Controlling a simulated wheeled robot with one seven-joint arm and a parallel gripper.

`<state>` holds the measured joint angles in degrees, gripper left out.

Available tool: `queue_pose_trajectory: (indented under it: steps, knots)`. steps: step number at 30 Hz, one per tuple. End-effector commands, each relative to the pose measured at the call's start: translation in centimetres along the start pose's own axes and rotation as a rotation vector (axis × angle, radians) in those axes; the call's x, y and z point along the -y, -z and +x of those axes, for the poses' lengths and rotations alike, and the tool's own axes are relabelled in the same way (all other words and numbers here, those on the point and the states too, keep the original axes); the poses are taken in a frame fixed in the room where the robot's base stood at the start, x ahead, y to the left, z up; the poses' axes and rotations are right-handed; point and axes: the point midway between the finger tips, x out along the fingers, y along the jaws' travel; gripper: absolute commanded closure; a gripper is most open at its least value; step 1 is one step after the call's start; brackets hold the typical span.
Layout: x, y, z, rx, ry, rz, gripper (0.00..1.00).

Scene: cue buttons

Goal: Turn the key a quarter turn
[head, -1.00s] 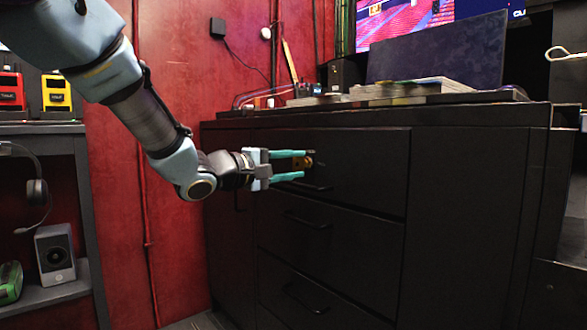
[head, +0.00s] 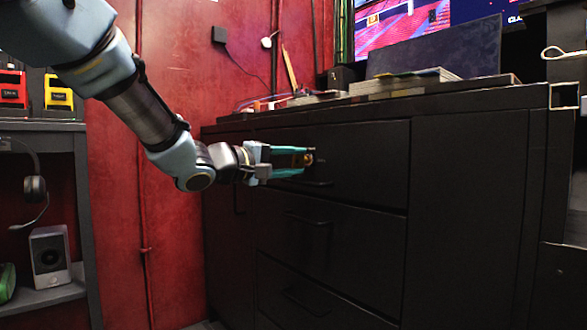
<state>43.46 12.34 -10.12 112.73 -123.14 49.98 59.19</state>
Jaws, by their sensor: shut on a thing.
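The key (head: 299,160) is a small brass-coloured piece at the front of the top drawer (head: 365,165) of a black cabinet. My gripper (head: 297,160) reaches in from the left with its teal fingers shut on the key. The fingers cover much of the key, and its exact angle is too small to tell. A dark drawer handle (head: 318,184) sits just below the fingers.
Two more drawers, with handles (head: 308,218) and (head: 304,301), lie below. Books (head: 415,82) and a dark panel (head: 435,48) stand on the cabinet top. A shelf with a speaker (head: 50,255) and a headset (head: 34,187) is at left.

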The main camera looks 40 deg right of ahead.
Motion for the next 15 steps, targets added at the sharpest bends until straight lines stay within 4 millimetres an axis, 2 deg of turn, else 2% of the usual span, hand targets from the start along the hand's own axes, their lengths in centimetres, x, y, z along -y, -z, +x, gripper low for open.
queue_pose_trajectory:
  steps: [13,14,15]
  knots:
    - [-0.06,0.02,-0.02,-0.001,-0.001,0.021,1.0]
    - [-0.06,0.02,-0.01,-0.001,-0.001,0.021,0.55]
    - [-0.05,0.02,-0.02,-0.001,-0.001,0.021,0.51]
